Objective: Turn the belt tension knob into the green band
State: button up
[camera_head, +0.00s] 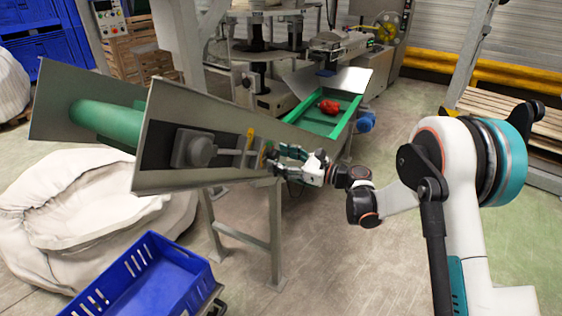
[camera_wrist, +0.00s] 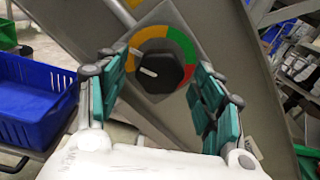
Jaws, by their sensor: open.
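The black belt tension knob (camera_wrist: 162,70) sits on a grey plate in the wrist view, with a coloured ring around it. The green band (camera_wrist: 183,44) is at the upper right of the ring, with yellow-orange at the upper left and red at the right. A pale mark on the knob points left, away from the green band. My gripper (camera_wrist: 159,84) is open, its teal-padded fingers on either side of the knob; I cannot tell whether they touch it. In the head view my gripper (camera_head: 274,158) is at the conveyor's side plate, largely hiding the knob.
The grey conveyor side (camera_head: 160,165) has a motor and a yellow part near my gripper. A blue crate (camera_head: 150,280) and a white sack (camera_head: 60,215) stand below left. A green tray (camera_head: 335,122) with a red item lies behind. Floor at the front centre is clear.

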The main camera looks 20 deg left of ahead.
jog(key=c, duration=1)
jog(key=shift+c, duration=0.2)
jog(key=shift+m, duration=0.4)
jog(key=m, duration=0.3)
jog(key=shift+m+b, duration=0.3)
jog(key=m, duration=0.4)
jog(key=shift+m, duration=0.3)
jog(key=m+b, duration=0.1)
jog(key=m, duration=1.2)
jog(key=shift+m, duration=0.4)
